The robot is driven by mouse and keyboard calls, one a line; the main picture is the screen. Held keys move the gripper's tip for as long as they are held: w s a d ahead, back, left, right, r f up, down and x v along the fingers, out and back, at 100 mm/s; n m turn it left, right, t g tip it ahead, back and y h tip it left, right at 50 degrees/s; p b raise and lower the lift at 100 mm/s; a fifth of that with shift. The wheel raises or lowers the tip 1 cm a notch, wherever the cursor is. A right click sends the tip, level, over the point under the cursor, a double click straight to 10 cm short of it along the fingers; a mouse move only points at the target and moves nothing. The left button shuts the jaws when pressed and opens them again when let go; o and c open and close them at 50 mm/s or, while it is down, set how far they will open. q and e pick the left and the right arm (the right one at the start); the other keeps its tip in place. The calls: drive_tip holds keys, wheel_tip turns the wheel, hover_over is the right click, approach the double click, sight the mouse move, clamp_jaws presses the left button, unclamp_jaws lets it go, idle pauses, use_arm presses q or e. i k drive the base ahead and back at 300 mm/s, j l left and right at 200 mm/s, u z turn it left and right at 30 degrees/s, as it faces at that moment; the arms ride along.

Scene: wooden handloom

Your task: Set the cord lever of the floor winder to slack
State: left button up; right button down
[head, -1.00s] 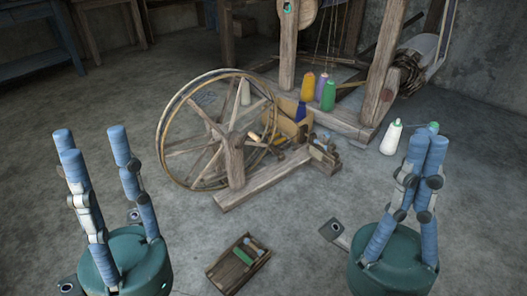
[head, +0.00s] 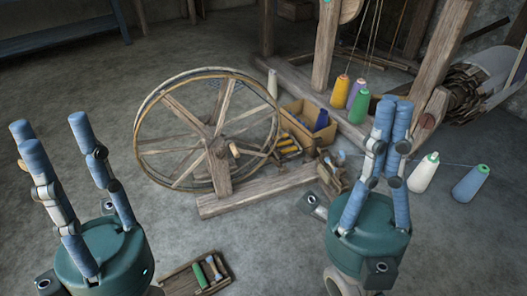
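The floor winder (head: 222,170) stands on the stone floor in the middle of the head view. It has a large spoked wooden wheel (head: 146,104), a wooden base beam (head: 262,187) and a short pale wooden peg (head: 234,150) near the hub. A small spindle end (head: 332,172) is at the right of the base. I cannot make out which part is the cord lever or how it is set. My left gripper (head: 50,130) is open and empty, left of the wheel. My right gripper (head: 394,104) has its fingers together with nothing visible between them, right of the winder.
A wooden box (head: 292,116) with bobbins sits behind the winder. White (head: 423,173) and blue (head: 470,183) cones stand right. A small tray (head: 180,284) lies in front.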

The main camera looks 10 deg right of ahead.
sight(272, 159)
drive_tip(key=i+l+u, duration=0.45)
drive_tip(key=i+l, duration=0.45)
drive_tip(key=l, duration=0.1)
